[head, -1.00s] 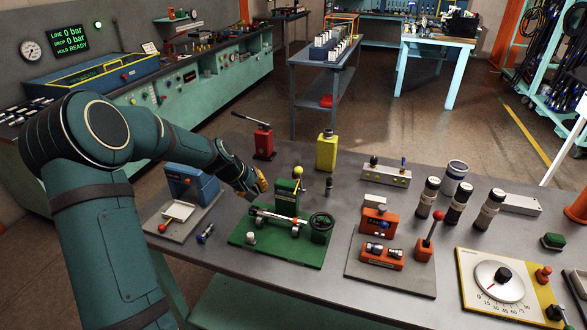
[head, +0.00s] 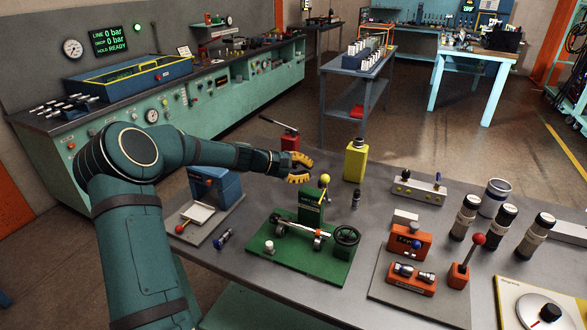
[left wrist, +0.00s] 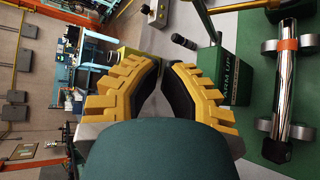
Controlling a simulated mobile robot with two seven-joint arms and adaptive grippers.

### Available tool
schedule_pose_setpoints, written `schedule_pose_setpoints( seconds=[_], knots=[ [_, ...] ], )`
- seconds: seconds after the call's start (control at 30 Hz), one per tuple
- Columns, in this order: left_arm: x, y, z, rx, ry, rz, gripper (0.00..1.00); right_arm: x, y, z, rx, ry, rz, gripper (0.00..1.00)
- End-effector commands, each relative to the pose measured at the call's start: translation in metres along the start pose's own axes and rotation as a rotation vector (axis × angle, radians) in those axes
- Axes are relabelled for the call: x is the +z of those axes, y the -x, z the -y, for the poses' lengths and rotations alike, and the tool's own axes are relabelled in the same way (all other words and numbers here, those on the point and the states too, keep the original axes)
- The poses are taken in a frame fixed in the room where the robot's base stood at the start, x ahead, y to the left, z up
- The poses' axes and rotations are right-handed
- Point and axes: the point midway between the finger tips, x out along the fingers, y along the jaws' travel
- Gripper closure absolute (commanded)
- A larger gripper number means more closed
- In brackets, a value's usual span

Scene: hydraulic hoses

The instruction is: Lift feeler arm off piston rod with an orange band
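The piston rod (head: 300,230) is a shiny bar lying across rollers on a green stand (head: 345,270). It also shows in the left wrist view (left wrist: 284,85), with its orange band (left wrist: 287,44). The feeler arm, with a yellow ball (head: 325,179) at its upper end, stands by the green block (head: 310,207) behind the rod; its contact with the rod is too small to tell. My left gripper (head: 311,170) is above and behind the block, apart from the ball. In the left wrist view its yellow fingers (left wrist: 162,66) nearly meet, with nothing visible between them. My right gripper is out of view.
A black handwheel (head: 347,236) sits at the stand's right end. A yellow block (head: 355,162) and a red lever device (head: 290,138) stand behind. A blue device (head: 215,186) is left, and orange fixtures (head: 409,242) are right. A small dark cylinder (head: 355,198) stands near the green block.

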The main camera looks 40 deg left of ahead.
Motion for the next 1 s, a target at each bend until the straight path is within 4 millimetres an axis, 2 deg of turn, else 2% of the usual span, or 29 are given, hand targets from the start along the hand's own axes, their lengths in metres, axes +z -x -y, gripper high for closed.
schedule_pose_setpoints(
  seconds=[0.03,0.2,0.5,1.0],
  knots=[
    [0.001,-0.011,0.0,0.0,-0.001,0.004,1.0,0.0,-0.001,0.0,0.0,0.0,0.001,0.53],
    [0.001,-0.039,0.0,0.0,0.001,0.002,1.0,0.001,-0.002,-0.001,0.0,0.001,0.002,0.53],
    [0.033,-0.024,0.0,-0.002,0.0,-0.002,1.0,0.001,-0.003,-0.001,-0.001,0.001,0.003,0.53],
    [0.039,-0.022,0.001,-0.002,-0.001,-0.001,1.0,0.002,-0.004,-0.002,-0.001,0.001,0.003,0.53]
  ],
)
